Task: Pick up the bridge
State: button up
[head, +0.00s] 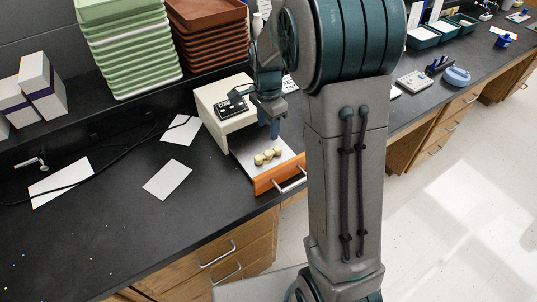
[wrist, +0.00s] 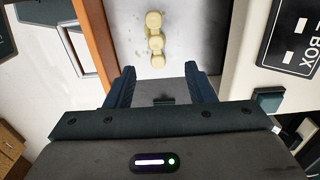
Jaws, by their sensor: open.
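The bridge (head: 267,156) is a small row of joined, pale yellow tooth-like crowns. It lies on the light grey floor of a pulled-out drawer with an orange front (head: 278,176). In the wrist view the bridge (wrist: 155,40) is upright in the picture, just beyond the fingertips and near the middle. My gripper (wrist: 160,74) is open and empty, with its two dark blue fingers apart. In the head view my gripper (head: 274,134) points down over the drawer, close to the bridge. Nothing is between the fingers.
The cream cure box (head: 213,104) stands behind the drawer, with a black label on top. The drawer walls are close to the gripper. White papers (head: 168,180) lie on the black bench to the left. Stacked green trays (head: 125,50) and brown trays (head: 208,42) stand at the back.

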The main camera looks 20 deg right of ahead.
send_over(268, 153)
jog(key=f, duration=0.4)
jog(key=shift+w+f, duration=0.3)
jog(key=f, duration=0.5)
jog(key=shift+s+f, duration=0.1)
jog(key=shift+s, duration=0.15)
grip_shut()
